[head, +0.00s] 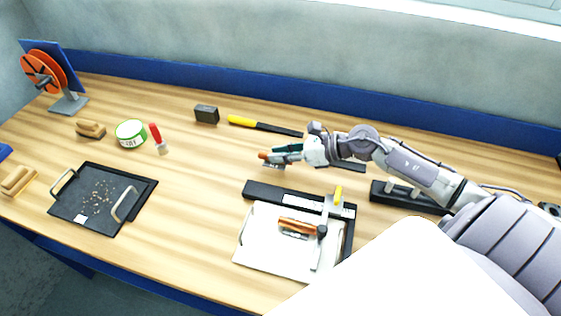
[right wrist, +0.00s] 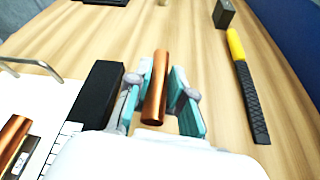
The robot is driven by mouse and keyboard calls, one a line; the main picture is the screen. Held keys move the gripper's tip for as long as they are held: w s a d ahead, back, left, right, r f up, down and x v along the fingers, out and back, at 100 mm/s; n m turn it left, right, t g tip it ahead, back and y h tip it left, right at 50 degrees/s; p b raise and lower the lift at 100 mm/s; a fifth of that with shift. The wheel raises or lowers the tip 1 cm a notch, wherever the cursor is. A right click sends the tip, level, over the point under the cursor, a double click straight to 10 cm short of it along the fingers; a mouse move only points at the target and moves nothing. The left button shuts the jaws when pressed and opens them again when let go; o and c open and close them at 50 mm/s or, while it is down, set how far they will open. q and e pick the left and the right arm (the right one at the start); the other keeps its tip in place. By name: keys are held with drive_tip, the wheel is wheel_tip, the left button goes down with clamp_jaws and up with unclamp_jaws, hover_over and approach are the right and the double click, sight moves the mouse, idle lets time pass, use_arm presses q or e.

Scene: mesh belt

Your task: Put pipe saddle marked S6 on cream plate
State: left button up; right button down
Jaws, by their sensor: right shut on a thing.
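My right gripper (head: 290,155) is shut on a pipe saddle with a copper-coloured pipe (right wrist: 156,88), held above the wooden bench behind the cream plate. Its copper end (head: 263,156) shows past the fingertips in the head view; no marking on it can be read. The cream plate (head: 262,252) lies at the front middle, with a handle at its left, and shows at the left of the right wrist view (right wrist: 45,95). Another copper-topped piece (head: 297,226) lies on the plate, also seen at the wrist view's left edge (right wrist: 12,138). My left gripper is not in view.
A black tray (head: 75,210) with small bits is at left. A yellow-handled file (head: 243,121) and dark block (head: 206,114) lie behind. Bench between tray and plate is clear.

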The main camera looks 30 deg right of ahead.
sight(281, 164)
drive_tip(key=shift+f, duration=1.85)
drive_tip(key=shift+f, duration=0.1)
drive_tip(key=shift+s+f, duration=0.1)
drive_tip(key=shift+f, duration=0.05)
drive_tip(key=c, duration=1)
unclamp_jaws()
